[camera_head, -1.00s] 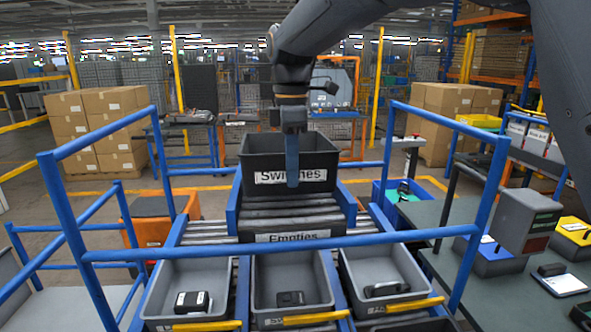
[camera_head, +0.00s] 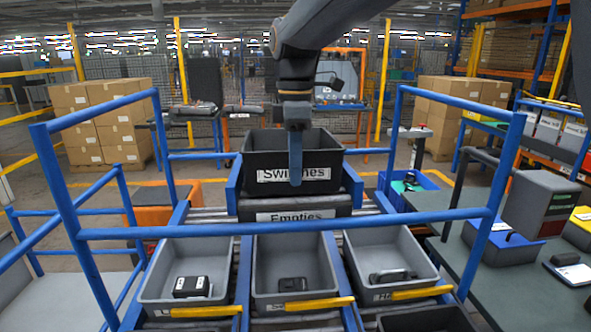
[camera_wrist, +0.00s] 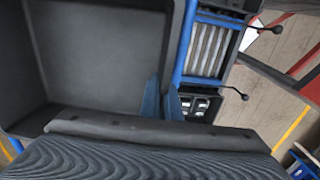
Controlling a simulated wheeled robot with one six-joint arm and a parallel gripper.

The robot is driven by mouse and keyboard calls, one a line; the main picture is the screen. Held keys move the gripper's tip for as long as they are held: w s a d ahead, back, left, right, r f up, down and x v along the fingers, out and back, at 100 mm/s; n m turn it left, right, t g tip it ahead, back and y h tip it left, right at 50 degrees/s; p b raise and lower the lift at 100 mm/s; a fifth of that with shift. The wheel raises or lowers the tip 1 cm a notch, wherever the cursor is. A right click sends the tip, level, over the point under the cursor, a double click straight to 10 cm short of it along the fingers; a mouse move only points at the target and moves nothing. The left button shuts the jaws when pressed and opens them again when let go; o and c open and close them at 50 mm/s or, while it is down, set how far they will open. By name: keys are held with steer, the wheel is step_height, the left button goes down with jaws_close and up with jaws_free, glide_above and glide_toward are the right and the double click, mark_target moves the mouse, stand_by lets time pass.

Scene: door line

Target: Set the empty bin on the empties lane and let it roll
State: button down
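The dark grey bin (camera_head: 262,190) labelled "Switches" is upright at the lane in the middle of the head view. The wrist view shows its inside (camera_wrist: 95,50), and the part in sight is empty. The empties lane, marked by its "Empties" sign (camera_head: 293,216), lies directly beneath and in front of the bin. Most of its rollers are hidden. I cannot tell whether the bin bears on them. My gripper (camera_head: 295,170) points down at the bin's near wall. In the wrist view its blue fingers (camera_wrist: 162,100) are close together, pinching the bin's wall.
Three grey bins, left (camera_head: 187,255), middle (camera_head: 292,250) and right (camera_head: 388,250), stand in front, each with a dark device inside. A blue rail (camera_head: 270,232) crosses before the lane. A grey bench (camera_head: 440,203) with a boxy device (camera_head: 538,205) stands at right.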

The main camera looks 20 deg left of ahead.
steer(key=shift+f, duration=0.3)
steer(key=c, duration=1.9)
jaws_free()
steer(key=shift+f, duration=0.1)
